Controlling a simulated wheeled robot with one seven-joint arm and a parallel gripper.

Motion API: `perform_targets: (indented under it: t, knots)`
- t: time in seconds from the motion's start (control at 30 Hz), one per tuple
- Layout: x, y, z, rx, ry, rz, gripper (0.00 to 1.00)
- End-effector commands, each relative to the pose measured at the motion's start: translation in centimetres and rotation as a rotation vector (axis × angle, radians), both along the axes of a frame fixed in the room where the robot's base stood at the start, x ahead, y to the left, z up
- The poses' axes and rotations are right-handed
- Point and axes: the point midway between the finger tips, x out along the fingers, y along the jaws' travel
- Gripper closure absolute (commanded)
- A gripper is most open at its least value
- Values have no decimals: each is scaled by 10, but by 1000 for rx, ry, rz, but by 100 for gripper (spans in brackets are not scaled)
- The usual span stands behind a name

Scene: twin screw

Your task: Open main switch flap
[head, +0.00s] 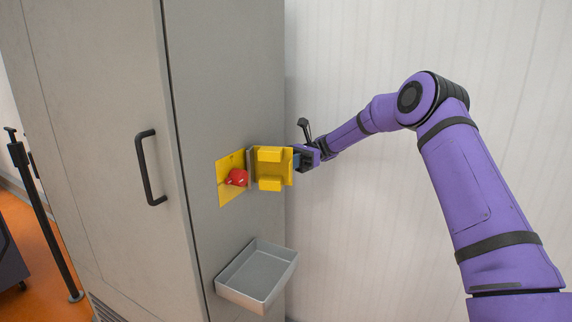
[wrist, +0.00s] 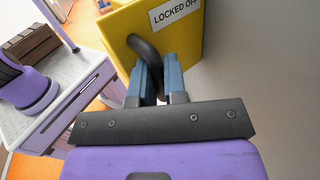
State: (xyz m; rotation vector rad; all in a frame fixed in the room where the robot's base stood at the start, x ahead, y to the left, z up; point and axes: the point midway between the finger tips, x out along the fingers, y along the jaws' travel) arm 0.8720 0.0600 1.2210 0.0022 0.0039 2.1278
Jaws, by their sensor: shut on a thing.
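The yellow flap (head: 271,168) of the main switch stands swung out to the right on the side of a grey cabinet. A yellow plate (head: 229,189) with a red switch knob (head: 237,177) is exposed to its left. In the wrist view the flap's outer face (wrist: 117,27) carries a "LOCKED OFF" label (wrist: 174,12) and a dark curved handle (wrist: 144,50). My gripper (wrist: 160,80) has its blue fingers shut on this handle. In the head view my gripper (head: 300,157) is at the flap's right edge, and the flap hides the handle.
A grey open tray (head: 258,275) is fixed to the cabinet below the switch. The cabinet (head: 100,120) has a black door handle (head: 150,168) on the left. A pale wall stands close behind my arm. The wrist view shows a purple-and-white bench (wrist: 60,110) at left.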

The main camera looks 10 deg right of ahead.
Motion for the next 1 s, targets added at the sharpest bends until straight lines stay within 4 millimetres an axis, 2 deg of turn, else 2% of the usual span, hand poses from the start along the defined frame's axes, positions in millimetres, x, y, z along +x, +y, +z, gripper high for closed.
perform_targets:
  t: [0.67, 0.7, 0.77, 1.0]
  knots:
    - [3, 0, 0, -3, 3, 48, 100]
    - [3, 0, 0, -1, 3, 48, 78]
    - [3, 0, 0, -1, 3, 48, 65]
    - [3, 1, 0, -1, 2, 48, 63]
